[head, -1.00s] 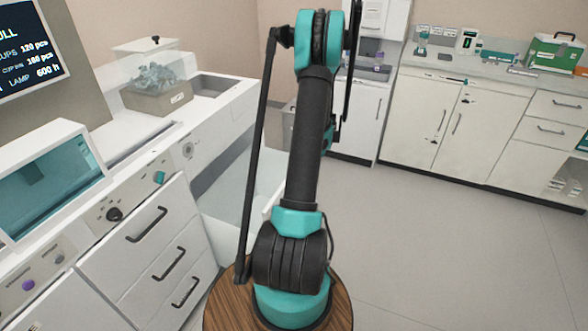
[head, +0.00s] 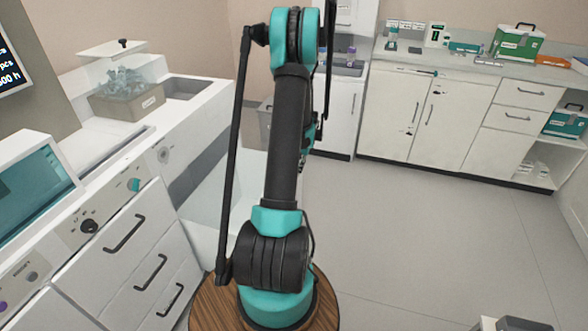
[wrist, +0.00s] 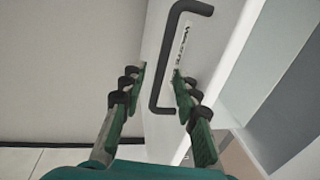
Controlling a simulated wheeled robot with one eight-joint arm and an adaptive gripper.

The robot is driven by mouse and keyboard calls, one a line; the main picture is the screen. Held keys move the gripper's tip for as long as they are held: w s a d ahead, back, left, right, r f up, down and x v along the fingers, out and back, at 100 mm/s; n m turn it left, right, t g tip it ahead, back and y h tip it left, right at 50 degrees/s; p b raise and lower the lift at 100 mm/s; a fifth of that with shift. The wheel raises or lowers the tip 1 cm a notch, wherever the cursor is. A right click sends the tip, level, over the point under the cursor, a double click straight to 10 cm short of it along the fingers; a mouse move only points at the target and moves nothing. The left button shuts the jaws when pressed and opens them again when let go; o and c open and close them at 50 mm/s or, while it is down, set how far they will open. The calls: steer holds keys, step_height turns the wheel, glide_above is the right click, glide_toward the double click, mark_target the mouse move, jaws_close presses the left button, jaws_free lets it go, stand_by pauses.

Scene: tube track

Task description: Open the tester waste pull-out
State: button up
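A black bar handle (wrist: 161,62) stands on a narrow pale front panel (wrist: 155,122) in the wrist view. A small label with dark letters (wrist: 182,42) sits beside the bar; it seems to read "waste". My gripper (wrist: 159,76) is open, with its green fingers on either side of the lower part of the handle. I cannot tell whether either finger touches it. In the head view my arm hides the gripper and the handle. A pale panel (head: 208,217) shows low behind the arm, beside the white counter; I cannot tell whether it belongs to the pull-out.
White drawers with black handles (head: 125,233) stand at the left. White cabinets (head: 390,115) line the far wall. A small grey object (head: 510,324) shows at the bottom edge.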

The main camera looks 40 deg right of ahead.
steer(key=shift+r, duration=0.1)
step_height(320, 180, up, 12)
steer(key=s+d, duration=0.1)
steer(key=s, duration=0.1)
steer(key=shift+d+f, duration=0.2)
stand_by(0.6)
steer(key=s+a+r+n+h, duration=0.1)
steer(key=a+r+n, duration=0.15)
steer(key=a, duration=0.85)
steer(key=a+r+n, duration=0.2)
steer(key=a+r, duration=0.1)
steer(key=a, duration=0.7)
steer(key=s+a+f+n+t, duration=0.2)
steer(key=s+a+n, duration=0.4)
steer(key=s+a, duration=0.8)
steer(key=a, duration=0.4)
steer(key=shift+s, duration=0.2)
